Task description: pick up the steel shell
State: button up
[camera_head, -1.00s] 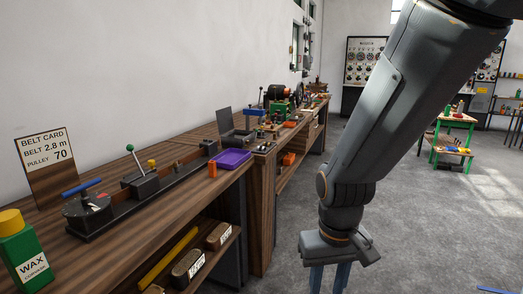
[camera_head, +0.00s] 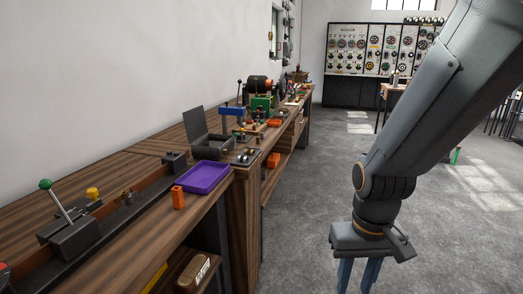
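I cannot make out a steel shell for certain; the small parts on the bench are too small to tell. The long wooden workbench (camera_head: 130,203) runs along the left wall. A purple tray (camera_head: 205,178) sits near its front edge and looks empty. My gripper (camera_head: 358,275) hangs over the floor to the right of the bench, pointing down. Its two blue fingers show side by side with a narrow gap, and their tips are cut off by the bottom edge. I see nothing between them.
An orange cylinder (camera_head: 178,198) stands by the purple tray. A green-knobbed lever (camera_head: 62,208) rises at the left. An open dark box (camera_head: 212,147) and a green machine (camera_head: 262,106) stand farther along. A panel of dials (camera_head: 375,50) is at the back.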

aim_at(241, 159)
jog(key=u, duration=0.2)
jog(key=i, duration=1.1)
jog(key=u, duration=0.45)
